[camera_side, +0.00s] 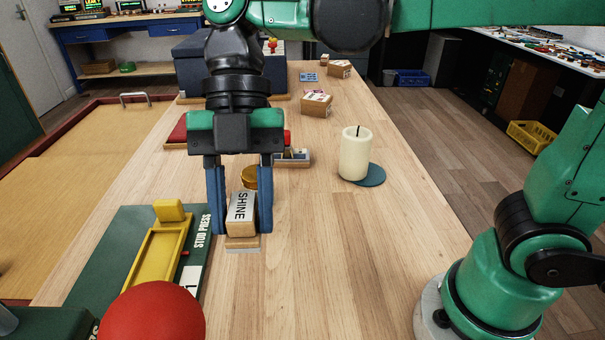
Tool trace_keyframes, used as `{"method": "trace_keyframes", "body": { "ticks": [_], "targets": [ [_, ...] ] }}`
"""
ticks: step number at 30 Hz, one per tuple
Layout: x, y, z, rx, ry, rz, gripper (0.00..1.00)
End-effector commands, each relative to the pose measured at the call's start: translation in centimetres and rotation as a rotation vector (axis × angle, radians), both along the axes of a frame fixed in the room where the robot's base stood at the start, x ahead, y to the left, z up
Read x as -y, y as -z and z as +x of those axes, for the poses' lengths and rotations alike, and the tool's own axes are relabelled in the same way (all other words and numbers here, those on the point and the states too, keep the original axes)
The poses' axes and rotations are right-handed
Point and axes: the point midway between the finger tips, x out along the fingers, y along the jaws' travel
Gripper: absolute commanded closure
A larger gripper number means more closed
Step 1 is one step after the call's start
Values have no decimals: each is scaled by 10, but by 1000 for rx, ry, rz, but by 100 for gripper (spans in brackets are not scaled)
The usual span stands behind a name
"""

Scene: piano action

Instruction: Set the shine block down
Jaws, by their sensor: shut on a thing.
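The shine block (240,213) is a small wooden block with a white label reading SHINE. It is upright between the two blue fingers of my gripper (239,205). My gripper points straight down and is shut on the block's sides. Below the block is a thin wooden piece with a pale lower edge (243,243). I cannot tell whether it is part of the block or whether it touches the wooden table (330,270).
A green stud press (165,245) with a yellow lever and red ball (152,315) stands at left. A brass round thing (250,178) is just behind my fingers. A candle (355,153) stands on a blue disc (371,174) at right.

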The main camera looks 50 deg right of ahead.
Motion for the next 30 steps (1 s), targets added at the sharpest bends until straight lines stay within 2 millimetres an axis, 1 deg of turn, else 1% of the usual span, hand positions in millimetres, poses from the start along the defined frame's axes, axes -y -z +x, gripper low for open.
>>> {"method": "trace_keyframes", "body": {
  "ticks": [5,9,18,21,24,30],
  "targets": [
    [0,31,-1,1,-10,-1,100],
    [0,63,-1,1,-8,-1,100],
    [-1,127,0,1,-7,0,100],
    [0,144,-1,2,-6,0,100],
    [0,155,0,1,-5,0,100],
    [0,168,-1,1,-5,0,100]
  ]
}}
